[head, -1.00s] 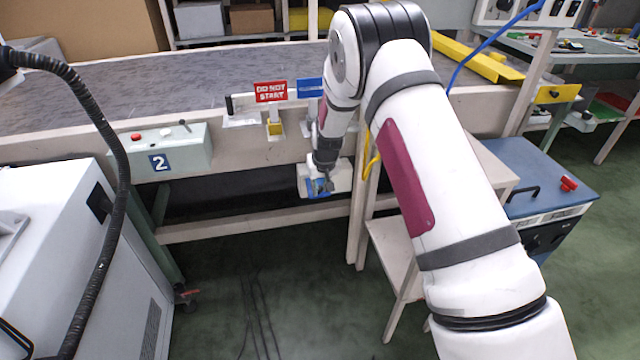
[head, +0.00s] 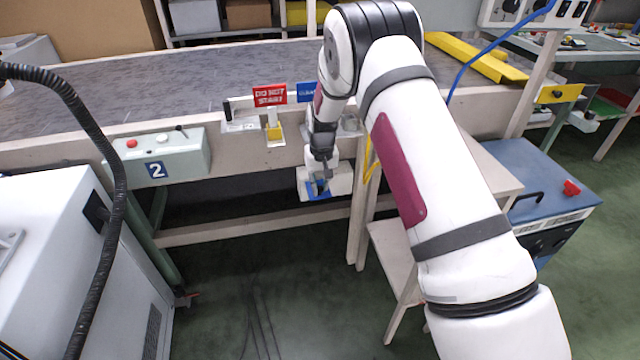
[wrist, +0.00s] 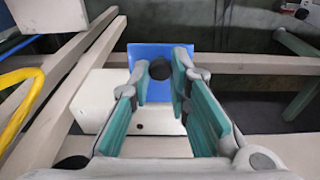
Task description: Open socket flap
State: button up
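The white socket box (head: 341,182) is mounted on the conveyor's front frame, below the signs. Its blue part, which looks like the flap (head: 318,190), faces front and is partly hidden by my gripper (head: 322,168). In the wrist view the blue flap (wrist: 150,52) stands beyond my fingertips, with a dark round knob or hole (wrist: 160,69) on it. My gripper (wrist: 161,80) also shows there, its teal pads apart, with the dark round part seen between the tips. I cannot tell whether the fingers touch the flap.
A red "do not start" sign (head: 270,94) and a yellow padlock-like block (head: 274,132) are on the rail left of my wrist. A yellow cable (head: 372,160) hangs close on the right. A control box (head: 158,155) is at left.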

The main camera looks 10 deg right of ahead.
aim_at(321, 198)
jog(key=o, duration=0.4)
jog(key=shift+c, duration=0.2)
notch_tip(321, 198, up, 12)
jog(key=s, duration=0.1)
jog(key=shift+s, duration=0.3)
